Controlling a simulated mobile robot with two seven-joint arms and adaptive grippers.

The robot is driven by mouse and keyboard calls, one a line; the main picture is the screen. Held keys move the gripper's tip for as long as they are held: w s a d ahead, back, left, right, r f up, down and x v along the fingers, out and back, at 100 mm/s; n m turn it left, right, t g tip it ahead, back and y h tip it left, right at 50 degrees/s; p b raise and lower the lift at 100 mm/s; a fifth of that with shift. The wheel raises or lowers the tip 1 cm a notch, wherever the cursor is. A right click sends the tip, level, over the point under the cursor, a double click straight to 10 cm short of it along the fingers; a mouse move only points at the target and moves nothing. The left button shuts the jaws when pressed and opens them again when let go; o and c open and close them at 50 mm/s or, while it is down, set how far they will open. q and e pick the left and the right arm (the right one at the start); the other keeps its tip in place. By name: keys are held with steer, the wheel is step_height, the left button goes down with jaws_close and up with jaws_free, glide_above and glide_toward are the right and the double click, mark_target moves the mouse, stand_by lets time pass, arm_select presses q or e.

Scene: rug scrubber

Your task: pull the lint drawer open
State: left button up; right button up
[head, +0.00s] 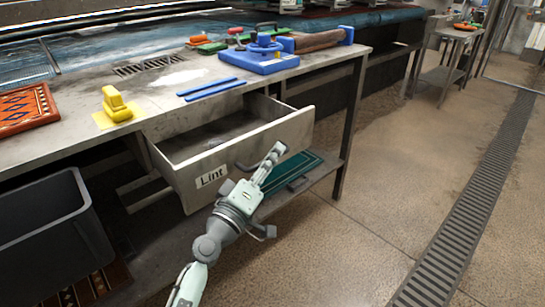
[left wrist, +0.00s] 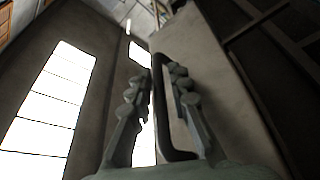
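The lint drawer (head: 240,150), a worn grey metal drawer with a "Lint" label (head: 211,176), stands pulled well out from under the bench in the head view. Its inside shows and looks empty apart from dark grime. My left gripper (head: 274,152) is at the drawer's front face, at the dark handle (head: 244,167), which it partly hides. In the left wrist view the handle (left wrist: 166,135) runs between the two fingers (left wrist: 160,85), one on each side of the bar, closed in close to it. My right gripper is not in view.
The bench top holds a blue clamp-like tool (head: 262,60), blue strips (head: 211,88), a yellow tool (head: 115,104) and a patterned rug piece (head: 25,109). A dark grey bin (head: 45,225) stands left below. A bench leg (head: 352,120) is right of the drawer. Floor at right is clear.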

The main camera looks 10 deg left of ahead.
arm_select(q)
steer(key=shift+o, duration=0.8)
steer(key=v, duration=1.2)
steer(key=shift+f, duration=0.1)
